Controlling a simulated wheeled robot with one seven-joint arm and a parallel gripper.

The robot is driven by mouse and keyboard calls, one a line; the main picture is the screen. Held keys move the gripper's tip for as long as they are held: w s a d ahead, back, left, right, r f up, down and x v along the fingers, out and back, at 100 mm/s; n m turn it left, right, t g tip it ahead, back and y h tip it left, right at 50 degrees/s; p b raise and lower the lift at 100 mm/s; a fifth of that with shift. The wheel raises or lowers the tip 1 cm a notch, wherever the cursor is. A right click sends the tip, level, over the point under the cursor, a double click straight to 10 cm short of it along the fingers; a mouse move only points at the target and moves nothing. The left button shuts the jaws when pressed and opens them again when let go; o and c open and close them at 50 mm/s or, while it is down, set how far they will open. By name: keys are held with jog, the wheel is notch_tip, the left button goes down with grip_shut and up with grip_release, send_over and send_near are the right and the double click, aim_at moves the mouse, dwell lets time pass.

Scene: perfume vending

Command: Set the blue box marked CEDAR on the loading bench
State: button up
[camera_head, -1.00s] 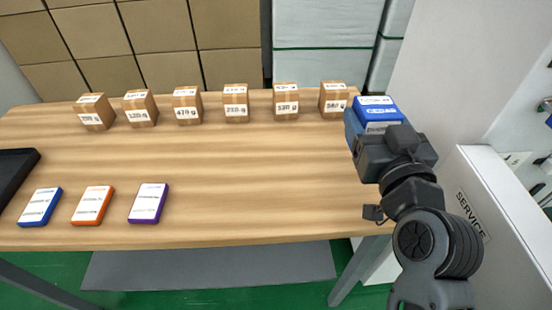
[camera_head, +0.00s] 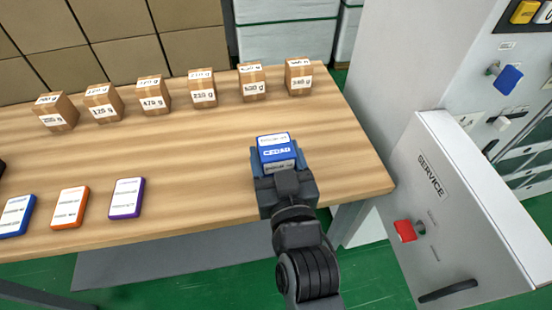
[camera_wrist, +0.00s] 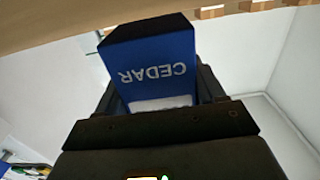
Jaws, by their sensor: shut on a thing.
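The blue box marked CEDAR (camera_head: 276,152) is held in my gripper (camera_head: 282,172). In the head view it shows over the right part of the wooden bench (camera_head: 200,160), near the front edge. I cannot tell from the head view how high it is above the bench top. In the wrist view the box (camera_wrist: 152,62) sits between the fingers, its CEDAR lettering upside down in the picture, with the wooden surface (camera_wrist: 60,25) across the top. My gripper is shut on the box.
Several brown weight-marked cartons (camera_head: 203,88) stand in a row along the bench's back. Blue (camera_head: 15,216), orange (camera_head: 69,207) and purple (camera_head: 126,198) flat boxes lie at the front left. A SERVICE cabinet (camera_head: 440,160) stands right of the bench. The bench's middle is clear.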

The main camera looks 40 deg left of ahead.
jog(key=shift+f, duration=0.6)
jog(key=shift+f, duration=0.1)
jog(key=o, duration=1.1)
jog(key=shift+r, duration=0.25)
jog(key=b+v, duration=0.2)
jog(key=v, duration=1)
jog(key=shift+f, duration=0.15)
jog(key=shift+d, duration=0.1)
